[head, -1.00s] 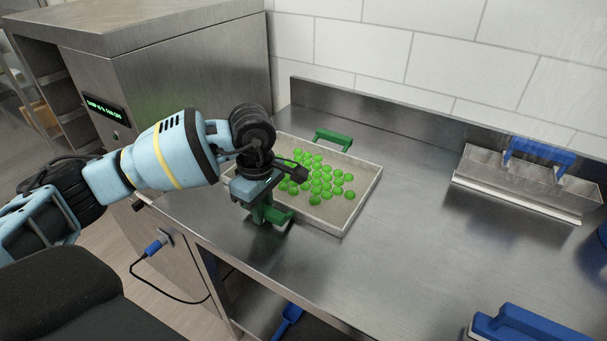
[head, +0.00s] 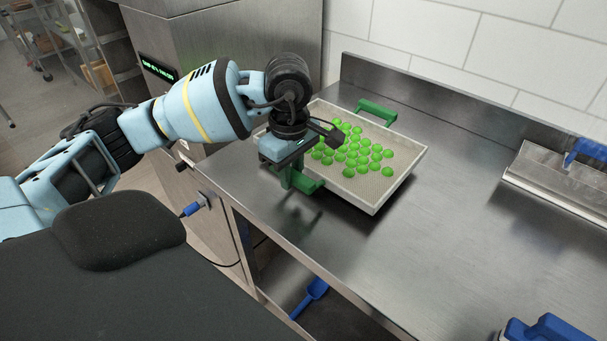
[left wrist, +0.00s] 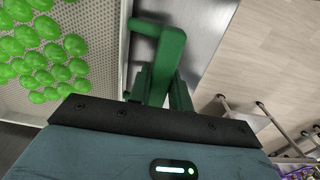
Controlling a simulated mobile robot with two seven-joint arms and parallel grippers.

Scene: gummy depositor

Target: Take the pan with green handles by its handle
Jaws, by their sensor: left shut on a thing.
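The pan (head: 374,195) is a shallow pale tray with a perforated floor and two green handles. Several round green gummies (head: 352,152) lie in it. The far green handle (head: 377,112) is free. My left gripper (head: 291,180) is shut on the near green handle (head: 310,185), at the pan's front edge. In the left wrist view the near handle (left wrist: 165,45) runs between the fingers, with the pan (left wrist: 110,60) and gummies (left wrist: 38,55) at the left. The pan's near edge appears a little above the counter, with a shadow under it. My right gripper is out of view.
The steel counter (head: 440,240) is clear to the right of the pan. A steel scraper tray with a blue handle (head: 586,152) stands at the right. A blue-topped item (head: 548,330) is at the lower right.

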